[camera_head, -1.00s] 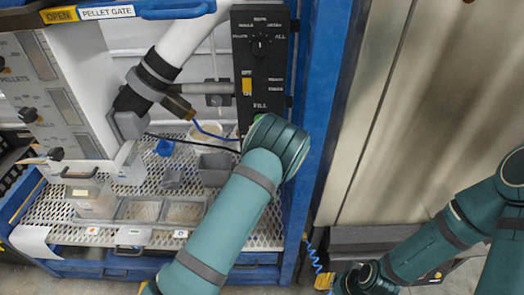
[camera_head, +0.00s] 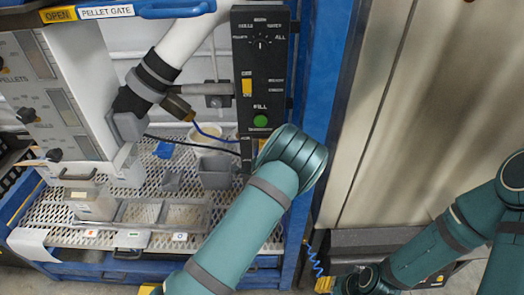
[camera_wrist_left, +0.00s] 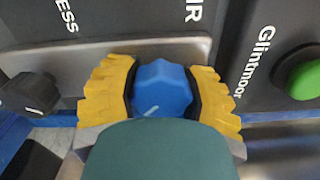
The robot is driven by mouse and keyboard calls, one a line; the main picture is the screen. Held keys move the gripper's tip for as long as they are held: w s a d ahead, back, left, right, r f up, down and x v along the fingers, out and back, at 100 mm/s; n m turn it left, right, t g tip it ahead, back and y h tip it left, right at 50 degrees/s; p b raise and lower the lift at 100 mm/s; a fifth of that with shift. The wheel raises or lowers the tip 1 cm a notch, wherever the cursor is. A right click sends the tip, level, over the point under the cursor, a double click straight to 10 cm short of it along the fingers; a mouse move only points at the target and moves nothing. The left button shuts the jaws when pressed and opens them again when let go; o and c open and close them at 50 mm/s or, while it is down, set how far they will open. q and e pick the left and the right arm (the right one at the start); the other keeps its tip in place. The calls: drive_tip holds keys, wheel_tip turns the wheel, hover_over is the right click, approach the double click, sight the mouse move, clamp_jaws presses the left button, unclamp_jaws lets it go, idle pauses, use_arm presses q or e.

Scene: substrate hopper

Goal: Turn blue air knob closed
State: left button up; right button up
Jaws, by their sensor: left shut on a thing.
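In the head view my left arm's teal joint covers the area below the fill panel, hiding the knob and the left gripper.
A green fill button (camera_head: 260,121) is on the black panel, near the knob; it also shows in the wrist view (camera_wrist_left: 304,80). A black knob (camera_wrist_left: 30,94) is left of the blue one. Bins (camera_head: 215,172) stand on the perforated shelf. A blue post borders the right.

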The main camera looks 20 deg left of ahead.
use_arm(q)
drive_tip(key=o, duration=1.1)
drive_tip(key=shift+s+f, duration=0.2)
drive_tip(key=shift+f, duration=0.05)
drive_tip(key=shift+o, duration=0.6)
drive_tip(key=shift+r, duration=0.15)
drive_tip(key=v, duration=1.2)
